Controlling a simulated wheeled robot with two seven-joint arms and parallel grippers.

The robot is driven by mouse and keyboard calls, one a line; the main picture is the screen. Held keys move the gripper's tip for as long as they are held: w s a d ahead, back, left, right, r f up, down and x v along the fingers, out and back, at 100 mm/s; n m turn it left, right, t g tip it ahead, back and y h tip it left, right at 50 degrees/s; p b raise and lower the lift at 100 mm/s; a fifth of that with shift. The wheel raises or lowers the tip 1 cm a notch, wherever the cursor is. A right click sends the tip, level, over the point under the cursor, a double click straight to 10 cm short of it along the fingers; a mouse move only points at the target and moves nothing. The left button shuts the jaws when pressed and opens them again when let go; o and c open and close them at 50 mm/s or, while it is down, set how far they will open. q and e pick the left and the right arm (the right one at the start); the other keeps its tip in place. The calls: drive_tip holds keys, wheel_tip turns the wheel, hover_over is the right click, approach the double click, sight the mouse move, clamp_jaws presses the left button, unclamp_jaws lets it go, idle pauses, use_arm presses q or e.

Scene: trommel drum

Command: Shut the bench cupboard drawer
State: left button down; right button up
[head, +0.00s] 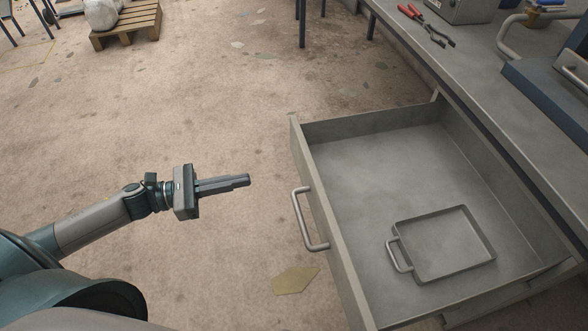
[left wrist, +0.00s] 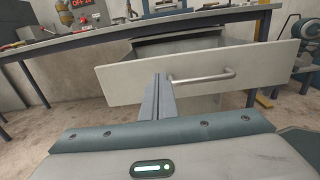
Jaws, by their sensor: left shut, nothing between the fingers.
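The bench cupboard drawer (head: 345,251) is pulled well out from under the bench, its front facing left in the head view. Its bar handle (head: 308,220) is on that front. A grey tray with a handle (head: 442,243) lies inside the drawer. My left gripper (head: 247,180) is shut and empty, left of the drawer front and apart from it, pointing at it. In the left wrist view the drawer front (left wrist: 130,82) spans the picture, with the handle (left wrist: 203,77) just right of the shut fingers (left wrist: 160,78). My right gripper is not in view.
The grey bench top (head: 470,65) runs above the drawer's far side, with red pliers (head: 410,11) and other tools on it. A wooden pallet (head: 127,24) with a sack stands far left. The floor left of the drawer is clear apart from flat scraps.

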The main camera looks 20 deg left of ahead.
sight(308, 167)
use_arm(q)
drive_tip(key=shift+d, duration=0.1)
